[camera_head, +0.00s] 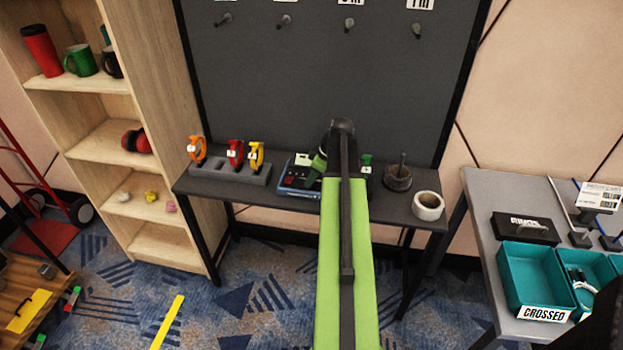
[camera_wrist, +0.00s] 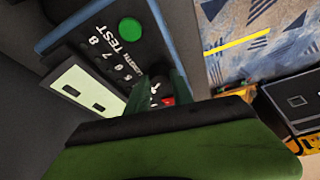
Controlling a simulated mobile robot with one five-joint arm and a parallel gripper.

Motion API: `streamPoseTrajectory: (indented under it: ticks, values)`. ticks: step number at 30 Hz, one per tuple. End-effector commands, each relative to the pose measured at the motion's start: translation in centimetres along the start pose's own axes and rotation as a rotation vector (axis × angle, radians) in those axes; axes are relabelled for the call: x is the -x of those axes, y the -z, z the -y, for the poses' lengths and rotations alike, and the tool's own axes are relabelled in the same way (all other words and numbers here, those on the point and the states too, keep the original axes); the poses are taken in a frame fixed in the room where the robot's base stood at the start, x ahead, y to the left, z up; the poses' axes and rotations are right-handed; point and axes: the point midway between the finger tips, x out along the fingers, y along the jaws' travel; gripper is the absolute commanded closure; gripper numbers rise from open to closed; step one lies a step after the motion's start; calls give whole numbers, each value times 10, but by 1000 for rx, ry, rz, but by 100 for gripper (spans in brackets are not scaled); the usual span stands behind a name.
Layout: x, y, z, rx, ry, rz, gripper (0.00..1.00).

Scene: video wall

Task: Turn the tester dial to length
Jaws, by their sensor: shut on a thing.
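The tester (camera_wrist: 80,40), a dark-faced box with a blue edge, fills the upper left of the wrist view. It has a round green button (camera_wrist: 130,30) beside the word TEST, a pale display panel (camera_wrist: 85,95), and printed numbers and LENGTH on its face. My gripper (camera_wrist: 158,90) is shut at the dial, its two green fingers against the face. The dial is mostly hidden between the fingers, so I cannot read its setting. In the head view the tester (camera_head: 299,188) sits on the dark bench, partly behind my arm.
On the bench (camera_head: 283,200), orange, red and yellow tape-like coils (camera_head: 235,153) stand in a grey holder left of the tester. A dark spindle base (camera_head: 398,178) and a white roll (camera_head: 428,205) are at its right. Teal bins (camera_head: 537,276) stand on the right table.

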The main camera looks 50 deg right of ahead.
Motion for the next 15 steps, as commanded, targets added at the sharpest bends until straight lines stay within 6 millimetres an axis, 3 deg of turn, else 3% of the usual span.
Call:
streamPoseTrajectory:
  ticks: [15]
  values:
    - [0, 0, 5, -344, -142, 1, 100]
